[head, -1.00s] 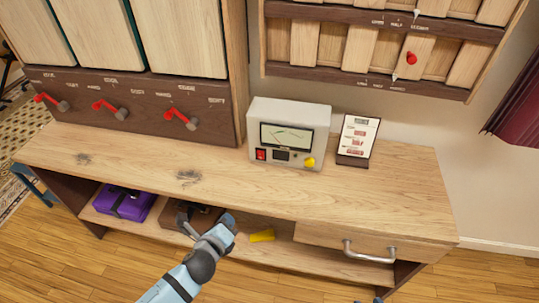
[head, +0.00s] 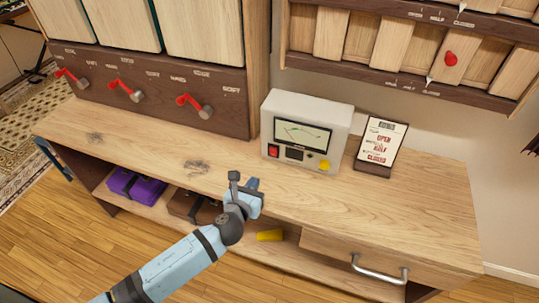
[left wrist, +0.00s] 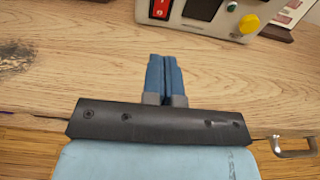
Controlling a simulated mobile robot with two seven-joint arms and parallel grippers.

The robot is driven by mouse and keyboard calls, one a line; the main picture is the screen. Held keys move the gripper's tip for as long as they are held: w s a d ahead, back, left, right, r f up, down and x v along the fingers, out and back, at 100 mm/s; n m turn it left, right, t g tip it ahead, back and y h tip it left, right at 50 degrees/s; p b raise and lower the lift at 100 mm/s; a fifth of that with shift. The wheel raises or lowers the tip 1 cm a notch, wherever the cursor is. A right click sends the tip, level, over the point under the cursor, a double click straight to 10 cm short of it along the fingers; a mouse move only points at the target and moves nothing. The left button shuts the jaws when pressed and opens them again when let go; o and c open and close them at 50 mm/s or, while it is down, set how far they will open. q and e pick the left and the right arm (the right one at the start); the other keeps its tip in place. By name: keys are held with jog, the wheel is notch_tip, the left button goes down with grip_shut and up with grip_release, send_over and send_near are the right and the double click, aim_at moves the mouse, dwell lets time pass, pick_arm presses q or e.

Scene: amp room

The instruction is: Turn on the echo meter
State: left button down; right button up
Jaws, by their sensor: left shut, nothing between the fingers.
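The echo meter (head: 305,130) is a cream box on the wooden bench, with a dial window, a red rocker switch (head: 273,151) at its lower left and a yellow knob (head: 324,165) at its lower right. In the left wrist view the red switch (left wrist: 160,9) and yellow knob (left wrist: 249,23) show at the top edge. My left gripper (head: 253,184) is over the bench's front part, in front of the meter and apart from it. Its blue fingers (left wrist: 166,75) are together and empty, pointing toward the meter. My right gripper is not in view.
A small sign (head: 381,143) stands right of the meter. A panel with red-handled levers (head: 130,92) is behind left. A purple case (head: 136,188), a brown case (head: 193,206) and a yellow object (head: 270,235) are on the lower shelf. The bench top (head: 140,143) is mostly clear.

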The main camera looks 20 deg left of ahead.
aim_at(272, 149)
pick_arm(q)
jog(key=w, duration=0.4)
jog(key=w+f, duration=0.1)
jog(key=w, duration=0.7)
jog(key=shift+d+f, duration=0.2)
jog(key=shift+d, duration=0.05)
jog(key=shift+w, duration=0.6)
jog(key=shift+w+r+p, duration=0.35)
jog(key=shift+p, duration=0.05)
jog(key=shift+f, duration=0.2)
jog(key=shift+s, duration=0.1)
